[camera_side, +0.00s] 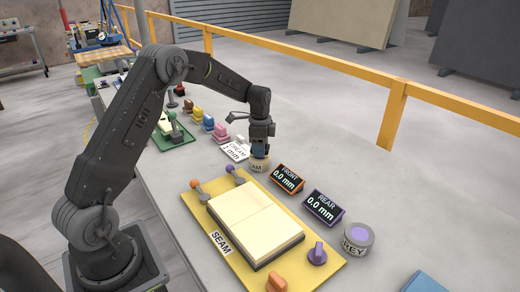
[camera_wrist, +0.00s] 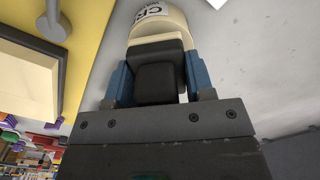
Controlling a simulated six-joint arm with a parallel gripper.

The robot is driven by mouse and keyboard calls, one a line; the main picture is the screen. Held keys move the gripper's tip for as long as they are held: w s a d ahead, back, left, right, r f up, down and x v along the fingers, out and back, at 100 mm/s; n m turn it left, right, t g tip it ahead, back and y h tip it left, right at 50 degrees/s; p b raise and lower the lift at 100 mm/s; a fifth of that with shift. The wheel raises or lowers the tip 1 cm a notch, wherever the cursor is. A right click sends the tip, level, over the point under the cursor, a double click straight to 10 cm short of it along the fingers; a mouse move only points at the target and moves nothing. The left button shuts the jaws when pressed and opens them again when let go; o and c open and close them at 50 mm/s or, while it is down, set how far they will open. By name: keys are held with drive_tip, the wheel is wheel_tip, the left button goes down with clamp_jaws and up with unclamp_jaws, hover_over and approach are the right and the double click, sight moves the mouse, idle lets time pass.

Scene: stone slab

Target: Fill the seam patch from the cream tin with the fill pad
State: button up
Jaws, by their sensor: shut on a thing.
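My gripper (camera_side: 260,149) points down at the cream tin (camera_side: 259,165), which stands on the slab behind the yellow board. In the wrist view the blue fingers (camera_wrist: 159,80) are shut on the dark fill pad (camera_wrist: 157,85). The cream tin (camera_wrist: 155,17) shows just beyond the pad, with part of its label. The pad's lower face is hidden, so I cannot tell whether it touches the cream. The seam patch (camera_side: 255,218) is a cream two-part block with a line across it, lying on the yellow board (camera_side: 222,262) beside a SEAM label.
FRONT (camera_side: 288,178) and REAR (camera_side: 323,207) displays both read 0.0 mm. A grey tin (camera_side: 357,240) with purple on top stands at right. Orange and purple knobs (camera_side: 317,254) stick up from the board. A white card (camera_side: 236,150) reads CREAM 1 mm. Several coloured pieces (camera_side: 208,122) stand farther back.

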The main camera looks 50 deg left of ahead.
sight(238, 216)
drive_tip(key=shift+r, duration=2.95)
drive_tip(key=s+d+f+n, duration=0.1)
drive_tip(key=s+d+n, duration=0.1)
drive_tip(key=d, duration=0.3)
drive_tip(key=s+d+f+n, duration=0.1)
drive_tip(key=s+d+n, duration=0.2)
drive_tip(key=d+n, duration=0.1)
drive_tip(key=s+d+f+n, duration=0.2)
drive_tip(key=d, duration=0.3)
drive_tip(key=shift+s+d+n, duration=0.4)
drive_tip(key=s+d+r+m, duration=0.2)
drive_tip(key=s+r+m, duration=0.1)
drive_tip(key=s+m, duration=0.25)
drive_tip(key=s+d+r+m, duration=0.1)
drive_tip(key=s+r+m, duration=0.25)
drive_tip(key=s, duration=0.25)
drive_tip(key=shift+s+d+f, duration=0.1)
drive_tip(key=shift+s+f, duration=0.15)
drive_tip(key=shift+f, duration=1.5)
drive_tip(key=shift+s+f, duration=0.2)
drive_tip(key=shift+f, duration=1.5)
drive_tip(key=shift+f, duration=1)
